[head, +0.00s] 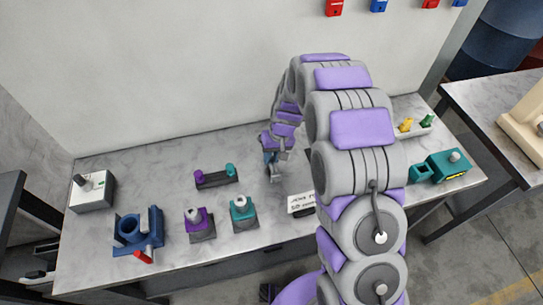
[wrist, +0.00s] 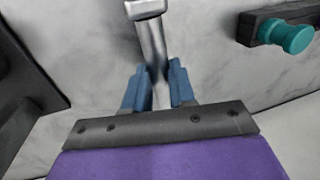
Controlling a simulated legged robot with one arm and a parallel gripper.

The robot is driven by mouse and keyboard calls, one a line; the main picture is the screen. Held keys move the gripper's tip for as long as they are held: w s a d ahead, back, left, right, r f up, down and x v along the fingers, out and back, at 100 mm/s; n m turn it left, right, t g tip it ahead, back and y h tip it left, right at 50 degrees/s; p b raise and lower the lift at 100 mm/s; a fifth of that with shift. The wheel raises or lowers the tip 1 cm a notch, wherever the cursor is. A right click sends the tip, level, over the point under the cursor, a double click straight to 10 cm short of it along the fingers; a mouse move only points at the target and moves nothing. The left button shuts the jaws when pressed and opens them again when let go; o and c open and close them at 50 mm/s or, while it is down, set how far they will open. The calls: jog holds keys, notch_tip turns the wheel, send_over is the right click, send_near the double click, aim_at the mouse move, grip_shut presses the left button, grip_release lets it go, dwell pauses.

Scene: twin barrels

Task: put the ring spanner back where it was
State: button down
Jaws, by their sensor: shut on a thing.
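My gripper (wrist: 160,78) has blue fingers shut on the ring spanner (wrist: 151,40), a grey metal bar. The spanner passes between the fingers, and its wider end is at the top edge of the wrist view, partly cut off. In the head view my gripper (head: 271,160) is over the middle of the marble-topped bench (head: 120,180), right of a dark block with purple and teal knobs. The spanner (head: 275,175) is small there. I cannot tell whether it touches the bench.
The knobbed block (head: 216,180) shows at the wrist view's upper right (wrist: 266,30). A dark panel (wrist: 25,85) is at its left. The blue vise (head: 128,240), purple fixture (head: 201,230), teal fixture (head: 244,216) and white sign (head: 300,203) stand nearer. My arm hides the bench's right-middle.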

jog(key=shift+d, duration=0.1)
jog(key=c, duration=0.9)
grip_release()
jog(key=shift+d, duration=0.1)
jog(key=shift+c, duration=0.2)
jog(key=shift+r, duration=0.15)
jog(key=s+p+v, duration=0.1)
jog(key=p+v, duration=0.1)
jog(key=v, duration=0.9)
jog(key=s+d+r, duration=0.5)
jog(key=s+r, duration=0.4)
jog(key=s+d+r+m, duration=0.1)
jog(key=s+d, duration=0.1)
jog(key=s, duration=0.7)
jog(key=s+d+r+m+h, duration=0.1)
jog(key=s+d+r, duration=0.1)
jog(key=s, duration=0.7)
jog(key=s+d+r+m+g+h, duration=0.1)
jog(key=s+d+r, duration=0.1)
jog(key=s, duration=0.7)
jog(key=shift+s+d, duration=0.2)
jog(key=shift+d, duration=0.55)
